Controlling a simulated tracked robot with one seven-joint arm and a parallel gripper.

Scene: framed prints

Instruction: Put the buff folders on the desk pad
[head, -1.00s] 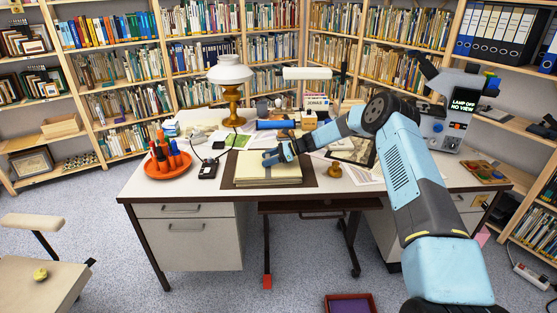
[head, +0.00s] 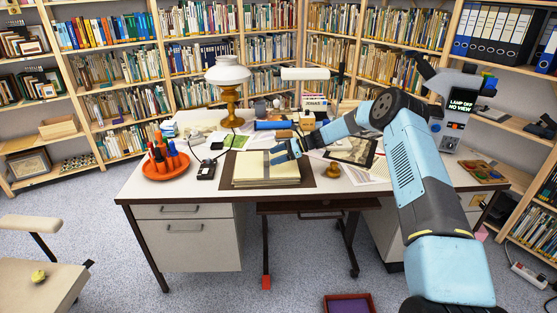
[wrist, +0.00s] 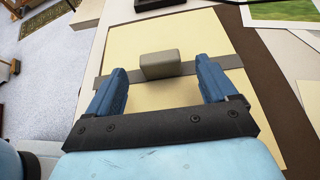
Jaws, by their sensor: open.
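The buff folders (head: 258,172) lie as a stack on the dark brown desk pad (head: 309,172), in the middle of the desk. In the wrist view the top buff folder (wrist: 195,30) fills the middle, with a grey band across it and a grey block (wrist: 160,66) on the band. My gripper (head: 279,155) is over the stack. In the wrist view it (wrist: 162,70) is open, with one blue finger on each side of the block and a gap to it on both sides. The pad's brown edge (wrist: 262,100) shows to the right of the folder.
An orange dish (head: 166,169) with bottles and a black device (head: 206,171) stand left of the pad. A white-shaded lamp (head: 231,92) is behind. A brass object (head: 332,171) and a picture (head: 352,150) lie to the right. The desk front by the pad is clear.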

